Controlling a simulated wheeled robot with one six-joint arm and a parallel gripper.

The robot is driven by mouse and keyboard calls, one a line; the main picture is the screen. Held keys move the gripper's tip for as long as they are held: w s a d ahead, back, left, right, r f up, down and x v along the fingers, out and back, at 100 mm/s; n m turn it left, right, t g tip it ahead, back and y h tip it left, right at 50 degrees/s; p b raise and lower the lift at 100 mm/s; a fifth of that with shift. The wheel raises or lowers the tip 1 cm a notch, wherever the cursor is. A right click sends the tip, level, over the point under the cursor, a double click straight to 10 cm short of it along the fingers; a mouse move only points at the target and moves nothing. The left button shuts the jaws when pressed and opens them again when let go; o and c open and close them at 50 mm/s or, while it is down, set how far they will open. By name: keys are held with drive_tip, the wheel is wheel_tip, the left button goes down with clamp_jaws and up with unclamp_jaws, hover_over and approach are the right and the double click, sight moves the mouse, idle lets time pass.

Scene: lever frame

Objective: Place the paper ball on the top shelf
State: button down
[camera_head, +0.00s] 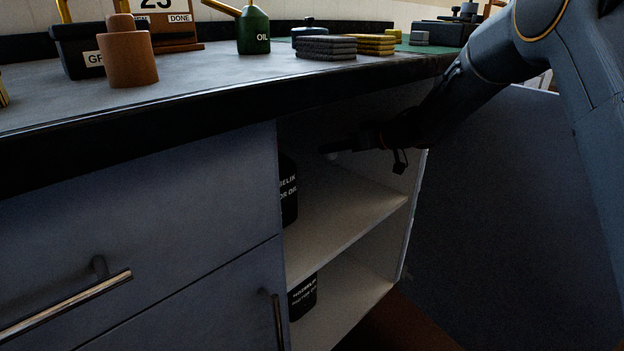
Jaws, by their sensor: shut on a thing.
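My gripper (336,149) reaches from the right into the open cabinet, in the dark space above the top shelf (355,222). The fingers are dark and mostly lost in shadow. The front part of the top shelf is bare.
A dark labelled can (289,190) stands at the left of the top shelf, and another (302,297) stands on the lower shelf (350,300). The open door (500,200) is to the right. The worktop (200,85) above holds an oil can (253,32) and blocks.

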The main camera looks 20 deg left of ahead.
sight(332, 188)
wheel_tip(332, 188, down, 9)
drive_tip(key=b, duration=0.4)
drive_tip(key=shift+w+f, duration=0.1)
drive_tip(key=shift+f, duration=0.1)
drive_tip(key=shift+d, duration=0.1)
drive_tip(key=c, duration=1.6)
unclamp_jaws()
drive_tip(key=shift+o, duration=0.2)
drive_tip(key=shift+r, duration=0.1)
